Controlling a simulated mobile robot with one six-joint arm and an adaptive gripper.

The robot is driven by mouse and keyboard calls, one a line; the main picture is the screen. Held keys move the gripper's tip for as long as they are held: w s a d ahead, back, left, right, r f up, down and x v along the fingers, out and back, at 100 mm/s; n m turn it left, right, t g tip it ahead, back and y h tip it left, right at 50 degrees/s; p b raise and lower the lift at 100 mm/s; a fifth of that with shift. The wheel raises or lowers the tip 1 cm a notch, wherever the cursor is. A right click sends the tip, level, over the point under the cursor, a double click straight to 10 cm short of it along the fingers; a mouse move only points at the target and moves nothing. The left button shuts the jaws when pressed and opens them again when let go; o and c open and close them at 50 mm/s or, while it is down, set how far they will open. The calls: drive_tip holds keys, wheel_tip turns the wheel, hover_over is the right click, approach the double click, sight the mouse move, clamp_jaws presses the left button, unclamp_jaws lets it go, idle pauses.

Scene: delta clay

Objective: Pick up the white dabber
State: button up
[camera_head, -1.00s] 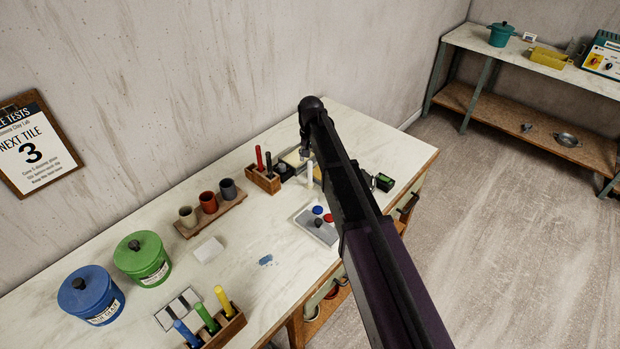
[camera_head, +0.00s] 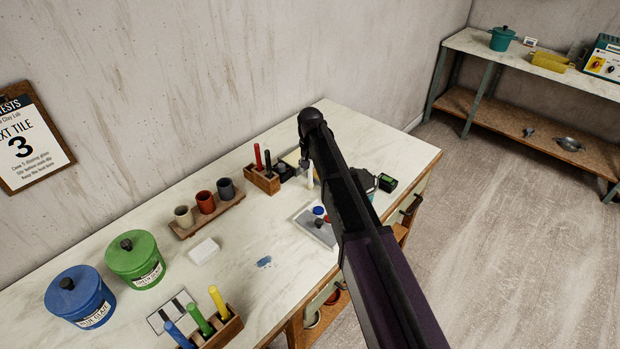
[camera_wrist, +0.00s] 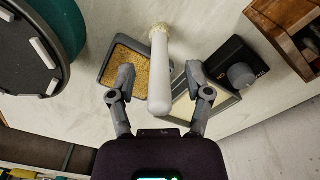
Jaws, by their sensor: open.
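The white dabber (camera_wrist: 160,75) stands out in the wrist view as a white rod with a pale, rough tip at its top end. Its lower end lies between the two open fingers of my gripper (camera_wrist: 160,100), with a gap on each side. In the head view only a slim white part of the dabber (camera_head: 310,177) shows beside my arm. My arm covers most of the gripper there. I cannot tell how far the fingertips are from the dabber in depth.
In the wrist view, a tray with a tan, grainy surface (camera_wrist: 122,62) lies left of the dabber, and a black box with a knob (camera_wrist: 222,70) lies right. A round dark-topped teal thing (camera_wrist: 72,25) is at far left. A wooden rack (camera_head: 262,180) stands near the wall.

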idle(0.3)
clamp_jaws()
drive_tip(key=shift+r, duration=0.1)
wheel_tip(320, 180, up, 10)
drive_tip(key=p, duration=1)
idle(0.9)
drive_tip(key=shift+f+b, duration=1.1)
drive_tip(key=shift+f, duration=0.15)
